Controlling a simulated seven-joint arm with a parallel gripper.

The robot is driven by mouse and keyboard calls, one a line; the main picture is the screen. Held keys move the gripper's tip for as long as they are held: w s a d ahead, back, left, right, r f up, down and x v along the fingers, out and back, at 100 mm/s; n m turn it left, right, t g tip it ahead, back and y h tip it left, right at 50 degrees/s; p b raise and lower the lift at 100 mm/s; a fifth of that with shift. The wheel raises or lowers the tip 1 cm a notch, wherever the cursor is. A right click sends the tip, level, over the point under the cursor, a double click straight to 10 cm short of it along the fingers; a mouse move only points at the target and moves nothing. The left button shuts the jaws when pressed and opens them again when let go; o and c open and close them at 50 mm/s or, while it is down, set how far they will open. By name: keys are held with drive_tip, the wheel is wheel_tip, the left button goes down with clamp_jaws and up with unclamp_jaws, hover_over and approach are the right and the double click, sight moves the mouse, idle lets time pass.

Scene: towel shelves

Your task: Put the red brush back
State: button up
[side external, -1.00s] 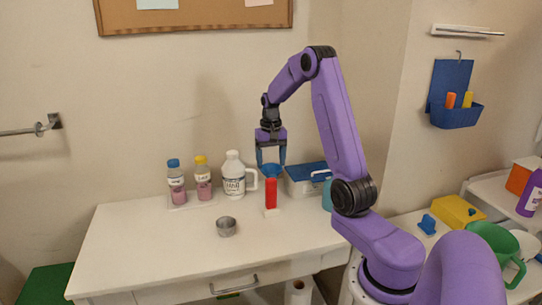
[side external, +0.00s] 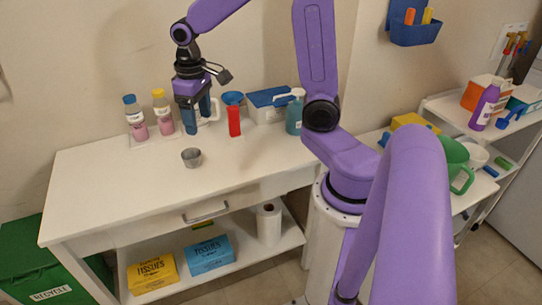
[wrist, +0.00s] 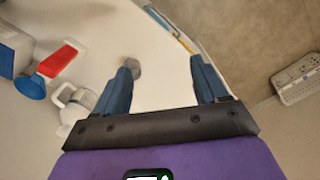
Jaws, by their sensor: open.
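An upright red piece with a flared blue top (side external: 234,122) stands on the white table; it best matches the red brush, but its shape is not clear. It shows at the left of the wrist view (wrist: 58,60), outside my jaws, with a white end. My gripper (side external: 197,120) points down to the left of it, in front of the white jug (side external: 212,110). In the wrist view the blue fingers (wrist: 164,66) are wide apart with only bare tabletop between them. A small grey metal cup (side external: 191,157) shows close to one fingertip in the wrist view (wrist: 135,66).
Two pink bottles (side external: 137,122) stand left of my gripper. A blue-lidded box (side external: 268,108) and a teal pump bottle (side external: 294,115) stand to the right. A blue wall pocket (side external: 414,30) holds orange and yellow items.

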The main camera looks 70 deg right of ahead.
drive_tip(key=s+a+n, duration=0.4)
drive_tip(key=s+n, duration=0.1)
drive_tip(key=s, duration=0.6)
drive_tip(key=s+a+n, duration=0.4)
drive_tip(key=s+n, duration=0.2)
drive_tip(key=s, duration=0.5)
drive_tip(key=shift+f, duration=0.3)
drive_tip(key=shift+w, duration=0.1)
